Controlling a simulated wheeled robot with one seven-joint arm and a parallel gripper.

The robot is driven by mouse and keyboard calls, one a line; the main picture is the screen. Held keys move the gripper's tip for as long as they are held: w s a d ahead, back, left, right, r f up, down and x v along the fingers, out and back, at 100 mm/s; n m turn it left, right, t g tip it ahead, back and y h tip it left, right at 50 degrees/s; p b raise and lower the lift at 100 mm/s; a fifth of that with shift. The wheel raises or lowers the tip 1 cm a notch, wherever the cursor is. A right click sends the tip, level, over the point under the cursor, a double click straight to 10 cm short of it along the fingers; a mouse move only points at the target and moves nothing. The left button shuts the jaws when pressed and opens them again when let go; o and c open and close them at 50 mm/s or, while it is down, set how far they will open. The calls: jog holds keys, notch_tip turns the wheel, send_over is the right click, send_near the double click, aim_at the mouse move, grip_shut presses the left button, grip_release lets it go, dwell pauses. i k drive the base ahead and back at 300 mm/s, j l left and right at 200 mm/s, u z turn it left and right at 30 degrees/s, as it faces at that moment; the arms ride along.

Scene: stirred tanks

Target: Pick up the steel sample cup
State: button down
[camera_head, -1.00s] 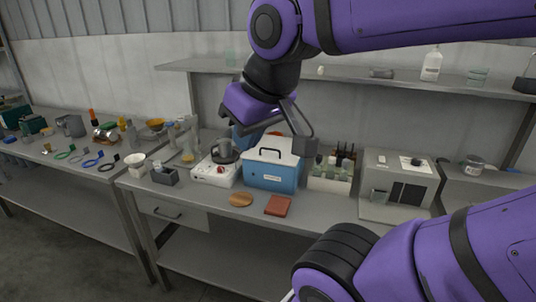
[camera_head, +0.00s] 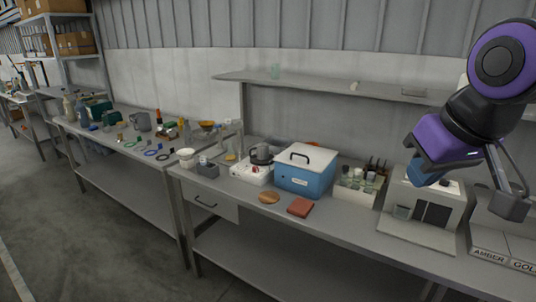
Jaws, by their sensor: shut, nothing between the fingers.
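I cannot single out the steel sample cup for certain. A grey metal pot-like vessel (camera_head: 262,154) stands on a white hotplate (camera_head: 251,174) on the near bench. A grey jug-like vessel (camera_head: 142,121) stands on the bench to the left, too small to identify. My gripper (camera_head: 430,172) is at the right, in the air in front of the grey boxy instrument, far from both vessels. It is shut and holds nothing; its fingertips are hard to make out.
A blue box with white lid (camera_head: 305,180), a vial rack (camera_head: 358,190) and a grey instrument (camera_head: 424,214) line the bench. A round brown disc (camera_head: 269,197) and a red-brown pad (camera_head: 300,207) lie in front. A shelf (camera_head: 340,86) runs above. The bench's front strip is mostly clear.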

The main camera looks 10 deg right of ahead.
aim_at(262, 149)
jog(key=i+j+z, duration=0.3)
jog(key=i+j, duration=0.25)
jog(key=i+j+z, duration=0.1)
jog(key=i+j, duration=0.15)
jog(key=j, duration=0.15)
jog(key=i+j+z, duration=0.3)
jog(key=i+j, duration=0.2)
jog(key=j, duration=0.25)
jog(key=i+j+z, duration=0.15)
jog(key=j, duration=0.25)
jog(key=i+j+z, duration=0.15)
jog(key=j, duration=0.3)
jog(key=i+j+z, duration=0.1)
jog(key=i+j, duration=0.15)
jog(key=j, duration=0.2)
